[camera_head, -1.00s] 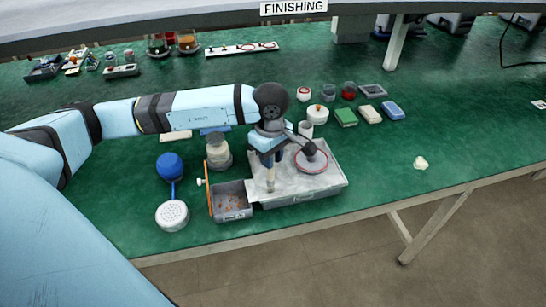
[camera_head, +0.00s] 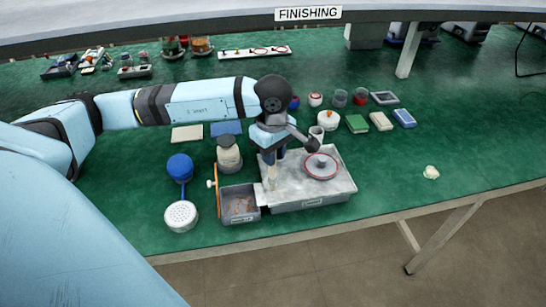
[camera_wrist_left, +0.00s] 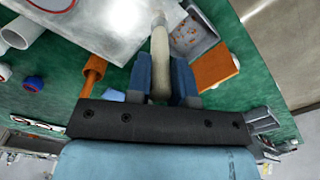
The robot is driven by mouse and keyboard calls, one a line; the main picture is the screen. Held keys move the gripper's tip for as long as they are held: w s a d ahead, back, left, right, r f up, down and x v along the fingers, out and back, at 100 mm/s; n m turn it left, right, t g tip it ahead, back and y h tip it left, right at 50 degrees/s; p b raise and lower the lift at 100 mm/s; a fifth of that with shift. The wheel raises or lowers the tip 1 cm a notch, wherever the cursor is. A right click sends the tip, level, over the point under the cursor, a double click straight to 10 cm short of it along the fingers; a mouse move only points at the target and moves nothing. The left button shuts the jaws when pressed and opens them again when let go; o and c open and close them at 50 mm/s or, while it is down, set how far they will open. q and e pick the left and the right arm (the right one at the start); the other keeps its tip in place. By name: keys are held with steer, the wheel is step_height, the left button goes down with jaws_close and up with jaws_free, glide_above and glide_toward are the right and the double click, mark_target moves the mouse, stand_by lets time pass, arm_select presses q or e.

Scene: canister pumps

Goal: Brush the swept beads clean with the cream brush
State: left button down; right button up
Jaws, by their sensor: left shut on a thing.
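My left gripper (camera_head: 273,158) points down over the left part of the grey metal tray (camera_head: 335,192). It is shut on the cream brush (camera_head: 272,180), whose lower end is at or just above the tray surface. In the left wrist view the brush (camera_wrist_left: 160,48) stands between the blue fingers (camera_wrist_left: 162,80). A grey bin (camera_head: 240,216) adjoins the tray's left end, with small reddish-brown beads (camera_head: 241,205) inside. The beads also show in the left wrist view (camera_wrist_left: 190,36). I cannot make out beads on the tray. My right gripper is not in view.
A red-rimmed disc (camera_head: 321,166) sits on the tray. Sponges (camera_head: 380,121) and cups lie behind right. The green table front right is mostly clear.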

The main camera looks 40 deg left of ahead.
arm_select(q)
steer(key=shift+r+p, duration=0.4)
steer(key=shift+r, duration=0.95)
steer(key=shift+r, duration=0.2)
steer(key=shift+r+p, duration=0.4)
steer(key=shift+r, duration=0.9)
